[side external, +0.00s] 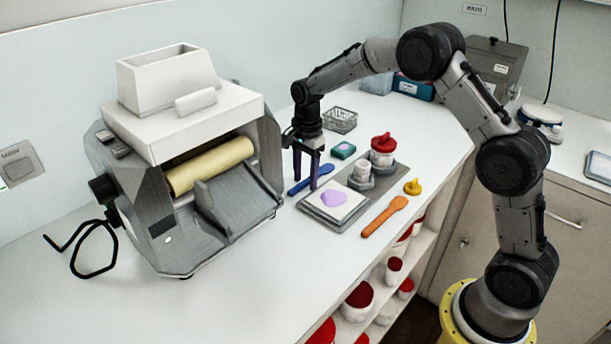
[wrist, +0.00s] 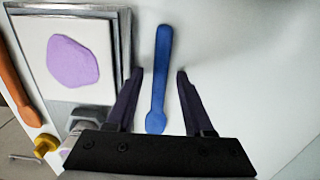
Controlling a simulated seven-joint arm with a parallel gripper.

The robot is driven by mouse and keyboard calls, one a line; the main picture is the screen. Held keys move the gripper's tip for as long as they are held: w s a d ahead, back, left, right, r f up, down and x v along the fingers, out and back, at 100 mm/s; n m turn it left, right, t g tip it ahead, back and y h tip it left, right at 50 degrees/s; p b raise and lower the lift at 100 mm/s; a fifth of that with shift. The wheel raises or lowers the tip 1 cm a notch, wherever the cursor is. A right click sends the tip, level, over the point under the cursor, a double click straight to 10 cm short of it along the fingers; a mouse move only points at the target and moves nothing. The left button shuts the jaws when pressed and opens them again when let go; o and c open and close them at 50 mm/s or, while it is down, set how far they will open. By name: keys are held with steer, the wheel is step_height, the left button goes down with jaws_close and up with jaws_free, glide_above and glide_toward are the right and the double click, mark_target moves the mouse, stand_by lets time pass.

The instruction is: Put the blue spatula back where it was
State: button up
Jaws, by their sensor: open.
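The blue spatula (side external: 313,179) lies flat on the white counter, between the mill and the grey tray. In the wrist view the blue spatula (wrist: 161,75) lies lengthwise between my two fingers, its handle end pointing away and its wider end near the gripper body. My gripper (side external: 304,182) is open and points down over the spatula. In the wrist view the fingers of my gripper (wrist: 160,72) stand apart on both sides of the spatula, with a gap on each side. I cannot tell how high the fingertips are above the counter.
The cream mill (side external: 190,170) stands to the left. The grey tray (side external: 310,208) carries a white slab with a purple patch (side external: 334,198).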

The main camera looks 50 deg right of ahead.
mark_target(306, 180)
steer(key=s+r+n+t, duration=0.1)
steer(key=s+r+n, duration=0.35)
steer(key=r, duration=1.25)
steer(key=s+a+r+n+t, duration=0.1)
steer(key=s+r+n, duration=0.1)
steer(key=s, duration=0.4)
steer(key=s+a+r+n+t, duration=0.1)
steer(key=s+a+r+n, duration=0.1)
steer(key=s, duration=0.4)
steer(key=s+f+n+t, duration=0.1)
steer(key=s+n, duration=0.3)
steer(key=s, duration=0.4)
steer(key=s+f+n+t, duration=0.1)
steer(key=s+f+n, duration=0.3)
steer(key=s, duration=0.4)
steer(key=shift+a+n+t, duration=0.3)
steer(key=shift+a+n, duration=0.15)
steer(key=shift+n, duration=0.3)
